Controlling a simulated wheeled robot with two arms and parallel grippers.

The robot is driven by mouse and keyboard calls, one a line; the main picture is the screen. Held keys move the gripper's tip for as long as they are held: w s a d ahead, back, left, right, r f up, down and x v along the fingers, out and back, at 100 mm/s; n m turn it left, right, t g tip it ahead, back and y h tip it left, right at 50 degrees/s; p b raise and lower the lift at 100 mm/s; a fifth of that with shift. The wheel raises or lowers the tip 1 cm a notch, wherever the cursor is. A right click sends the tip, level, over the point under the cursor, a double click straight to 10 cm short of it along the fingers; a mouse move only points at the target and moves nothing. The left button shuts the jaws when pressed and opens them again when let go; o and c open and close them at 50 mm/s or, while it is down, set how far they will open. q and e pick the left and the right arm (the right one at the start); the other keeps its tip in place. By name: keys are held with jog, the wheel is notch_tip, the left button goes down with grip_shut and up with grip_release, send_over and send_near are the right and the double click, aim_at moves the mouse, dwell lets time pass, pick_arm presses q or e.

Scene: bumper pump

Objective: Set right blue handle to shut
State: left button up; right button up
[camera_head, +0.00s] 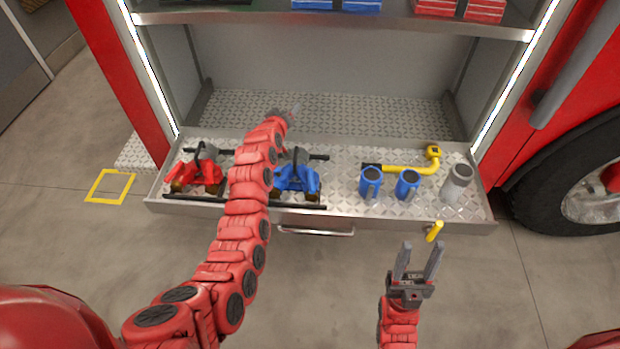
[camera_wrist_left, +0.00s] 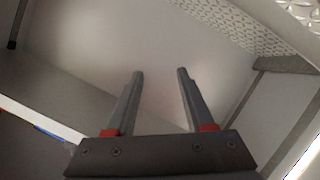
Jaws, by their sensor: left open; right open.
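A blue pump unit (camera_head: 296,178) with a dark upright handle sits on the pulled-out tray (camera_head: 337,205), right of a red pump unit (camera_head: 200,172). Two blue cylindrical pieces with handles stand farther right, one left (camera_head: 370,182) and one right (camera_head: 407,184). I cannot tell which part is the right blue handle. My left gripper (camera_head: 293,108) reaches past the blue unit toward the compartment's back. In the left wrist view (camera_wrist_left: 160,75) its fingers are apart and empty. My right gripper (camera_head: 420,252) is open and empty in front of the tray.
A yellow bent pipe (camera_head: 405,168) and a grey cylinder (camera_head: 458,182) are on the tray's right. A yellow piece (camera_head: 435,231) shows at the tray's front edge. A shelf (camera_head: 330,22) with red and blue items hangs above. A wheel (camera_head: 590,195) is at right.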

pick_arm(q)
jog(key=s+d+r+m+g, duration=0.2)
jog(key=s+r+g, duration=0.1)
jog(key=s+g, duration=0.45)
jog(key=s+d+r+m+g, duration=0.1)
jog(key=s+d+r+g, duration=0.1)
jog(key=s+g, duration=0.55)
jog(key=t+b, duration=0.1)
jog(key=t, duration=0.1)
send_near(311, 182)
jog(key=p+x, duration=0.1)
jog(key=x, duration=0.7)
jog(key=shift+f, duration=0.25)
grip_shut()
